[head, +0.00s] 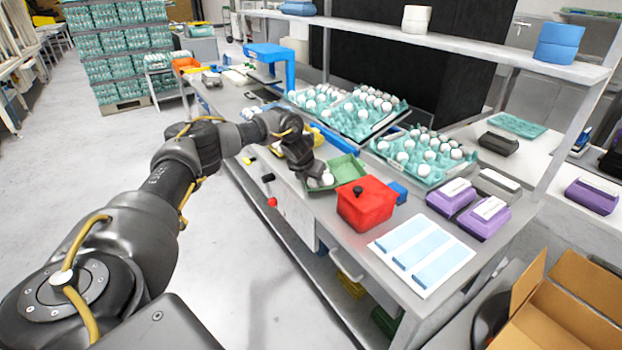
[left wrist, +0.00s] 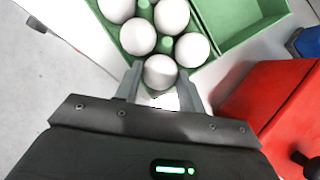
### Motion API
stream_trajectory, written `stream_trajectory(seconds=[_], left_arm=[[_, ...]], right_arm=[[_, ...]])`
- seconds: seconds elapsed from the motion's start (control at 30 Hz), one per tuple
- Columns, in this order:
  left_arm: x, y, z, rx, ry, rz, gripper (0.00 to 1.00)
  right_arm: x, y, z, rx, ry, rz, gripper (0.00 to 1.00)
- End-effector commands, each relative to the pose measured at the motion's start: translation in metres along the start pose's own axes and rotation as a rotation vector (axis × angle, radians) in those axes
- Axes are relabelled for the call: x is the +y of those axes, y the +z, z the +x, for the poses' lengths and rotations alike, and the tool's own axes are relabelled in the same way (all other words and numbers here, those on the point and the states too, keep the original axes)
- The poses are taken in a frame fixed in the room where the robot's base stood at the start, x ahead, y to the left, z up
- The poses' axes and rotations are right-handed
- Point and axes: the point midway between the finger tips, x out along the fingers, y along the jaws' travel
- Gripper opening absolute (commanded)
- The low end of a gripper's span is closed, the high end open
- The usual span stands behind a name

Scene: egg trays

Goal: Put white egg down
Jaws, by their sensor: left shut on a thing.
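My left gripper (head: 318,179) is over the near end of a small green egg carton (head: 347,168) on the table. In the left wrist view its two fingers (left wrist: 161,84) are closed on a white egg (left wrist: 160,71), one on each side. The held egg is at the carton's near edge, close beside other white eggs (left wrist: 138,37) in the carton (left wrist: 127,60). I cannot tell whether it touches the carton's bottom. The carton's green lid (left wrist: 240,22) is open to the right. In the head view a white egg (head: 327,178) shows by the fingers. My right gripper is not in view.
A red box (head: 366,205) stands close to the right of the carton. Large teal trays of white eggs (head: 418,165) stand behind it. Purple packs (head: 484,217) and a sheet with blue strips (head: 422,252) lie to the right. The table's front edge is close on the left.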

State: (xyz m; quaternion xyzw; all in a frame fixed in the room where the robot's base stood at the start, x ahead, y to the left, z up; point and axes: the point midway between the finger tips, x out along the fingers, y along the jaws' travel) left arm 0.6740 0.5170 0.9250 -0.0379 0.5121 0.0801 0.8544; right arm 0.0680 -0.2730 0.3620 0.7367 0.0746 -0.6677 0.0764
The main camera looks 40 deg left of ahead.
Motion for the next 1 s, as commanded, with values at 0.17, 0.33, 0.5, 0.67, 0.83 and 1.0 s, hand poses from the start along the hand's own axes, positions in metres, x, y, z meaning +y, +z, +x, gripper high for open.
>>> stream_trajectory(seconds=[0.17,0.33,0.5,0.67,0.83,1.0], left_arm=[[-0.003,-0.014,0.009,0.031,0.002,0.018,0.56],[-0.004,-0.013,0.008,0.032,-0.001,0.019,0.59],[-0.004,-0.007,-0.006,0.031,-0.001,0.019,0.61],[-0.001,-0.005,-0.039,0.022,-0.001,0.015,0.61],[0.0,-0.003,-0.079,0.017,0.001,0.011,0.61],[0.0,-0.001,-0.108,0.015,0.001,0.009,0.61]], right_arm=[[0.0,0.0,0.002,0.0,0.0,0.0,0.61],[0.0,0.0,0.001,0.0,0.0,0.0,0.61],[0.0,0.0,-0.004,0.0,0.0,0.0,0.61],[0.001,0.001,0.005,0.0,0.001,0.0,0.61],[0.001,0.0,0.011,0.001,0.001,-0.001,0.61],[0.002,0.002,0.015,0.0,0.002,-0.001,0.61]])
